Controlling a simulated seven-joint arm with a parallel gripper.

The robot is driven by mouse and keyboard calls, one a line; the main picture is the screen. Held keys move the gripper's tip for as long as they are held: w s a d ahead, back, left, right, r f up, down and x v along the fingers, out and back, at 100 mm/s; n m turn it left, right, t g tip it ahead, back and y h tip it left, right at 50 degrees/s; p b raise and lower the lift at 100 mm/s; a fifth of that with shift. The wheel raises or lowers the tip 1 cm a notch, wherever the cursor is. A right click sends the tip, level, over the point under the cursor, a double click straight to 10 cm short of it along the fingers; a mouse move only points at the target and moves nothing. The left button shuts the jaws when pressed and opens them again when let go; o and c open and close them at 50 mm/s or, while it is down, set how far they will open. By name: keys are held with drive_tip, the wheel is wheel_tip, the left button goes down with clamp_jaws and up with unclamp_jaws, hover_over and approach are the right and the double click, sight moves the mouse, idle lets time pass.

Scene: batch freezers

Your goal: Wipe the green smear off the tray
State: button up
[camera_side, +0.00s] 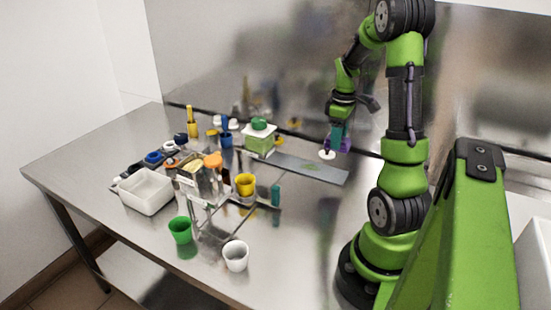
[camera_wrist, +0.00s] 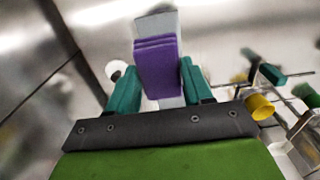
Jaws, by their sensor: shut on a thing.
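My gripper (camera_side: 337,137) has teal fingers and is shut on a purple block (camera_side: 345,146), which looks like a sponge. The wrist view shows the purple block (camera_wrist: 158,66) between the two teal fingers (camera_wrist: 160,88). The tray (camera_side: 330,174) is a flat grey strip on the table; the gripper is over its far right end. A faint green patch, likely the smear (camera_side: 311,167), shows on the tray, left of and nearer than the gripper. The wrist view shows a pale strip, likely the tray (camera_wrist: 172,20), behind the block. I cannot tell whether the block touches the tray.
A white disc (camera_side: 327,154) is beside the gripper. Left are a yellow cup (camera_side: 245,184), green cup (camera_side: 180,230), white cup (camera_side: 236,256) and white bin (camera_side: 146,192). A metal wall stands behind.

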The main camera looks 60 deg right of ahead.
drive_tip(key=shift+c, duration=0.9)
drive_tip(key=shift+w+f, duration=0.7)
drive_tip(key=shift+f, duration=0.9)
drive_tip(key=shift+w+f, duration=0.7)
drive_tip(key=shift+f, duration=0.9)
drive_tip(key=shift+w+f, duration=0.7)
drive_tip(key=shift+f, duration=0.9)
drive_tip(key=shift+w+f, duration=0.25)
drive_tip(key=shift+c, duration=0.3)
drive_tip(key=shift+w, duration=0.45)
drive_tip(key=shift+c, duration=0.5)
drive_tip(key=shift+w, duration=3)
drive_tip(key=shift+s, duration=3.6)
wheel_tip(320, 180, up, 8)
drive_tip(key=shift+r, duration=0.1)
